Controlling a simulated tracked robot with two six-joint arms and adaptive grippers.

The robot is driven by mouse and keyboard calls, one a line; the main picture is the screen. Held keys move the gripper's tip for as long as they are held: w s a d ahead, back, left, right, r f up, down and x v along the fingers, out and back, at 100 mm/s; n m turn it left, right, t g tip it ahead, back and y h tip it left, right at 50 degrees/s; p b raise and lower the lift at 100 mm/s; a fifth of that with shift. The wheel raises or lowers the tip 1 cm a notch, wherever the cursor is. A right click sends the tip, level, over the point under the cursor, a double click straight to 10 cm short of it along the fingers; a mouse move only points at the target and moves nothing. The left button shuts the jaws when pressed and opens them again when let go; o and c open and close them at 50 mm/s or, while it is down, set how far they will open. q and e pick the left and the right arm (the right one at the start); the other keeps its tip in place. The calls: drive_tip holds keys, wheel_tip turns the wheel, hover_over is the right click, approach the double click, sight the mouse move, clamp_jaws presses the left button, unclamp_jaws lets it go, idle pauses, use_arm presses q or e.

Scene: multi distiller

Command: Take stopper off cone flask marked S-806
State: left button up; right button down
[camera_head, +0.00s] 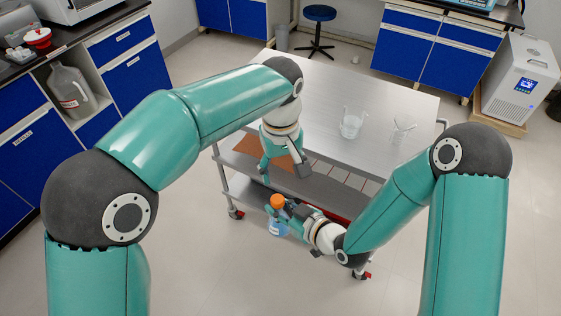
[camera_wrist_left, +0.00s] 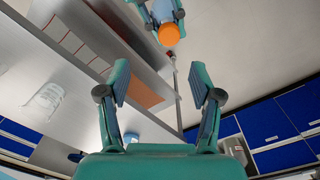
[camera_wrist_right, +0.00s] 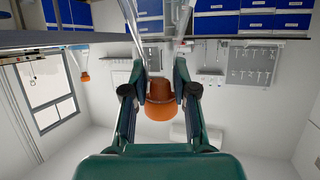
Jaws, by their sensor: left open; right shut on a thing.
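The cone flask (camera_head: 277,229) has blue contents, a pale label too small to read, and an orange stopper (camera_head: 278,201) seated on top. My right gripper (camera_head: 281,210) is shut around the flask's neck, just under the stopper, and holds it in the air in front of the cart. My left gripper (camera_head: 284,172) is open and empty, above and behind the stopper. In the left wrist view the stopper (camera_wrist_left: 168,34) lies beyond the open fingers, apart from them. In the right wrist view the stopper (camera_wrist_right: 160,101) shows between the fingers, with the flask's body inverted.
A metal cart (camera_head: 340,95) stands behind the grippers, with two clear beakers (camera_head: 351,123) (camera_head: 402,130) on top and a lower shelf (camera_head: 250,165). Another orange-stoppered vessel (camera_wrist_right: 85,76) shows in the right wrist view. Open floor lies in front.

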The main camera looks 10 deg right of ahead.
sight(283, 197)
use_arm(q)
wheel_tip(283, 197, down, 10)
drive_tip(key=shift+r, duration=0.1)
idle(0.4)
drive_tip(key=shift+d, duration=0.15)
drive_tip(key=c, duration=0.9)
drive_tip(key=shift+d, duration=0.15)
clamp_jaws()
drive_tip(key=shift+r, duration=0.3)
drive_tip(key=shift+a, duration=0.2)
drive_tip(key=shift+r, duration=0.1)
